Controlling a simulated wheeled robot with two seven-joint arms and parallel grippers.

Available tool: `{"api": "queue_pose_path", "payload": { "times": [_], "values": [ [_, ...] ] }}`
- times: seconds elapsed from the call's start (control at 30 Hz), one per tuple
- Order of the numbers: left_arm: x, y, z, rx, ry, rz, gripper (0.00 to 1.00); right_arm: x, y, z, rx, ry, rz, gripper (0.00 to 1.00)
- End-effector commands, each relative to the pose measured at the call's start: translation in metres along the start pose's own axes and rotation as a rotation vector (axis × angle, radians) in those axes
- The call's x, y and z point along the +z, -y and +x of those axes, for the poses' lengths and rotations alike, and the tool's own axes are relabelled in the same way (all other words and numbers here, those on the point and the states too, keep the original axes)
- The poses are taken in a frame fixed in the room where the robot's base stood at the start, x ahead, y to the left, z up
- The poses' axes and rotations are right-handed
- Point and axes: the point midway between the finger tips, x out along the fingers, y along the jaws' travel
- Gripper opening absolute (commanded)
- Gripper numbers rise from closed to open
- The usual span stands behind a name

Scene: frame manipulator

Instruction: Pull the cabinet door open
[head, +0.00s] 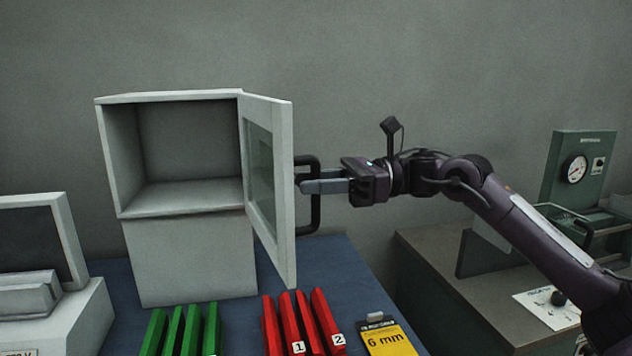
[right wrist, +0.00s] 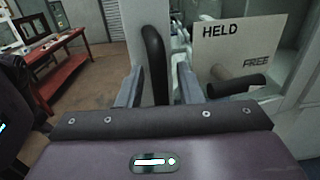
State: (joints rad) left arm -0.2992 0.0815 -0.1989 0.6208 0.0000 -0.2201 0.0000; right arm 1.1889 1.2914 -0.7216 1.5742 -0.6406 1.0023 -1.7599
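The pale grey cabinet (head: 190,260) stands on a blue-topped bench, its upper compartment (head: 185,150) empty. Its door (head: 285,200), with a glass pane, is swung wide open on the right side. A black bar handle (head: 315,220) is on the door's outer face. My right gripper (head: 306,187) reaches in from the right with its fingers at the handle. In the right wrist view the upright black handle (right wrist: 154,65) stands between the two fingers, with gaps showing beside it, so the gripper looks open around it. My left gripper is in neither view.
Green bars (head: 185,330) and red numbered bars (head: 300,325) lie in front of the cabinet, beside a yellow "6 mm" card (head: 388,338). A white device (head: 55,300) stands at left. A green gauge unit (head: 580,170) stands at right. A HELD/FREE sign (right wrist: 240,45) shows in the wrist view.

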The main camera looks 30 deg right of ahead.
Motion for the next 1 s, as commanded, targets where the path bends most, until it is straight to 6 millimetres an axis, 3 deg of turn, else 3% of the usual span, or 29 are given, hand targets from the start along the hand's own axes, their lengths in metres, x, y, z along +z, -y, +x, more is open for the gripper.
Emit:
{"api": "queue_pose_path", "payload": {
  "times": [0.5, 1.0],
  "values": [
    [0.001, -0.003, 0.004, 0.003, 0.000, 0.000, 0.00, 0.001, 0.001, -0.071, -0.003, -0.001, 0.000, 0.33],
    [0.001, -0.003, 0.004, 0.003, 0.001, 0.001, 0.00, 0.000, 0.000, -0.078, -0.001, 0.000, -0.001, 0.33]
  ]
}}
